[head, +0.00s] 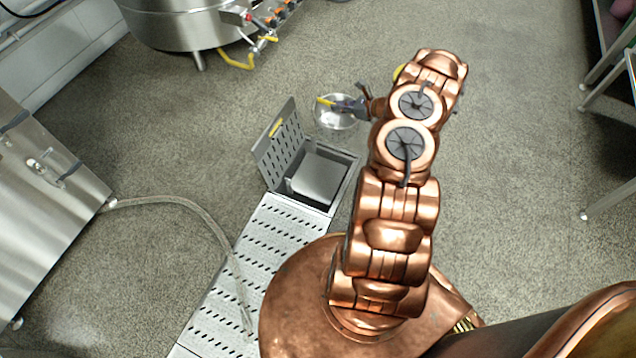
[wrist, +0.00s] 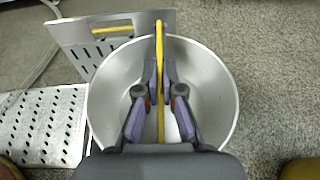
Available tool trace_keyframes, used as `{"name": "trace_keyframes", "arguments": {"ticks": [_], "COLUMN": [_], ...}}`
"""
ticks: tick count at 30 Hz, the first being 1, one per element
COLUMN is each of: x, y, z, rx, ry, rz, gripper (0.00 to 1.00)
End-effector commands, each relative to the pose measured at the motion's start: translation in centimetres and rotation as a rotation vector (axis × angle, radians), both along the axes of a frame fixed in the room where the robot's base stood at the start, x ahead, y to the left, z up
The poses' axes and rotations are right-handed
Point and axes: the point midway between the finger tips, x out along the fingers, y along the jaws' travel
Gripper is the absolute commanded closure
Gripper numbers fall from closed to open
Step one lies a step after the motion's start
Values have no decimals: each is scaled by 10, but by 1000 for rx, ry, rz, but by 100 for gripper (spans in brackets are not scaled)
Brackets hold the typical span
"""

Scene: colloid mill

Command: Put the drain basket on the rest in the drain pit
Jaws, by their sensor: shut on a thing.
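The drain basket (head: 336,122) is a round metal bowl with a yellow bar handle across its top. In the wrist view the basket (wrist: 219,87) sits below my gripper (wrist: 160,98), whose fingers are shut on the yellow handle. In the head view my gripper (head: 350,105) is beside the far right of the drain pit (head: 352,165). The pit is open, and a grey box-like block (head: 318,178) shows inside it. I cannot tell whether this block is the rest. Whether the basket touches the floor is not clear.
A perforated lid (head: 281,147) with a yellow handle stands tilted open at the pit's left. A slotted drain channel (head: 250,265) runs toward me. A hose (head: 190,204) lies across the floor at left. A steel vessel (head: 180,25) stands at the back.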

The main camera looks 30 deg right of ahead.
Motion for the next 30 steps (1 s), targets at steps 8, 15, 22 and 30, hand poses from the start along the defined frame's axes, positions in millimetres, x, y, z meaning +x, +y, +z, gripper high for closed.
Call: {"name": "trace_keyframes", "arguments": {"ticks": [8,15,22,30], "x": [-70,-109,-113,-86], "y": [-22,-28,-21,17], "z": [-115,-163,-174,-179], "rx": [4,1,2,4], "ry": [4,1,-2,-1], "rz": [25,46,54,54], "gripper": [100,100,100,100]}}
